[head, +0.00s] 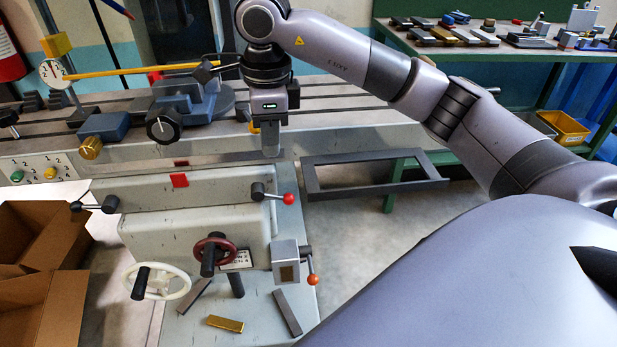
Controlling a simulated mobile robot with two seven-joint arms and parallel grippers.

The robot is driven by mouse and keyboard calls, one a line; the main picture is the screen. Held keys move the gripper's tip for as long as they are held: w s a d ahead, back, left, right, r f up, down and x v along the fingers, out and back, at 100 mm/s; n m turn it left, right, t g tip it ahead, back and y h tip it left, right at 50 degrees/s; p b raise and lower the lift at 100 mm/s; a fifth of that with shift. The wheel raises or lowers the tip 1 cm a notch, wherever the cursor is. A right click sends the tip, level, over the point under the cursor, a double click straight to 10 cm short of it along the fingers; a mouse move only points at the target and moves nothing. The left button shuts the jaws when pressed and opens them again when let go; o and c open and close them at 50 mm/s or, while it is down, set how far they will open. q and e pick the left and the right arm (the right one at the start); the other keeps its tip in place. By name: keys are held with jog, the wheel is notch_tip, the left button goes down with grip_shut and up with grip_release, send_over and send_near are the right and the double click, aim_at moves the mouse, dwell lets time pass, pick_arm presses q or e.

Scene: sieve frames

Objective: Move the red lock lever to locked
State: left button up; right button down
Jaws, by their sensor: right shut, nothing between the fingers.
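A short dark lever with a red ball knob (289,198) sits on the upper right front of the grey machine's saddle (185,204). Its arm points to the right from a dark hub. I cannot read any locked or unlocked marking beside it. My right gripper (270,155) comes down from above, behind and a little left of the red knob in the picture. Its fingers are together with nothing between them, and it appears apart from the lever. My left gripper is not in view.
An orange-knobbed lever (313,280) stands below on a small box. A white handwheel (158,281) and a dark red handwheel (214,254) are on the machine's front. A dark frame (375,188) lies right of my gripper. Cardboard boxes (40,309) stand at left.

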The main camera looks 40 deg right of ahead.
aim_at(290, 196)
jog(key=shift+h, duration=0.4)
jog(key=d+f, duration=0.1)
jog(key=f, duration=0.3)
jog(key=d+f, duration=0.1)
jog(key=f, duration=0.3)
jog(key=w+d+f+b, duration=0.1)
jog(key=f, duration=0.3)
jog(key=shift+d+f, duration=0.25)
jog(key=shift+f, duration=0.15)
jog(key=shift+s+d+f+b, duration=0.15)
jog(key=shift+f+b, duration=0.5)
jog(key=shift+f, duration=0.25)
